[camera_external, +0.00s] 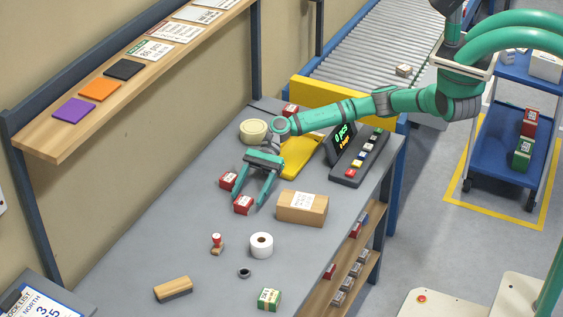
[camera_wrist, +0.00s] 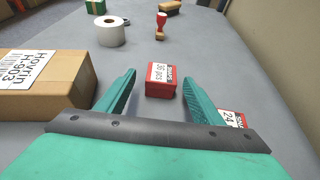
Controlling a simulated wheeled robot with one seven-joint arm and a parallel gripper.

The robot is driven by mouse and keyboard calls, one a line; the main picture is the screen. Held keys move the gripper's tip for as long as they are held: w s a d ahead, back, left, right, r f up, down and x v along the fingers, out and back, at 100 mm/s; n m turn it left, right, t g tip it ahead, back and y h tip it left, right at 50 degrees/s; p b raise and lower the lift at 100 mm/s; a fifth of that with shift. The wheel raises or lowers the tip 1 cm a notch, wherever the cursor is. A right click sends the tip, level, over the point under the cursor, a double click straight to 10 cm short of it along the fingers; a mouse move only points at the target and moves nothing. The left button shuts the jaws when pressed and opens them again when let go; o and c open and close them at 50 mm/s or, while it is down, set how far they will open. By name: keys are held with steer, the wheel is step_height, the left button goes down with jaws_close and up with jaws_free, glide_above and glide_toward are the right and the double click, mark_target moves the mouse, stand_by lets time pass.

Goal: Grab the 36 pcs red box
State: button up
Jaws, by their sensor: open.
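The red box labelled 36 pcs (camera_wrist: 162,80) stands on the grey table (camera_wrist: 225,65), between and just ahead of my open fingers in the wrist view. It also shows in the external view (camera_external: 243,204), by the fingertips. My gripper (camera_external: 246,203) is open and empty; in the wrist view (camera_wrist: 158,82) its two green fingers point toward the box from either side. A second red box (camera_external: 228,181), with a label reading 24, lies to the left in the external view. It is partly hidden behind the right finger in the wrist view (camera_wrist: 235,118).
A cardboard box (camera_external: 302,208) stands close to the right in the external view. A shelf (camera_external: 185,45) runs above the left side.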

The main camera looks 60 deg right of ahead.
mark_target(246, 197)
steer(key=x, duration=0.4)
steer(key=shift+w, duration=0.1)
steer(key=c, duration=1.2)
steer(key=shift+r, duration=0.15)
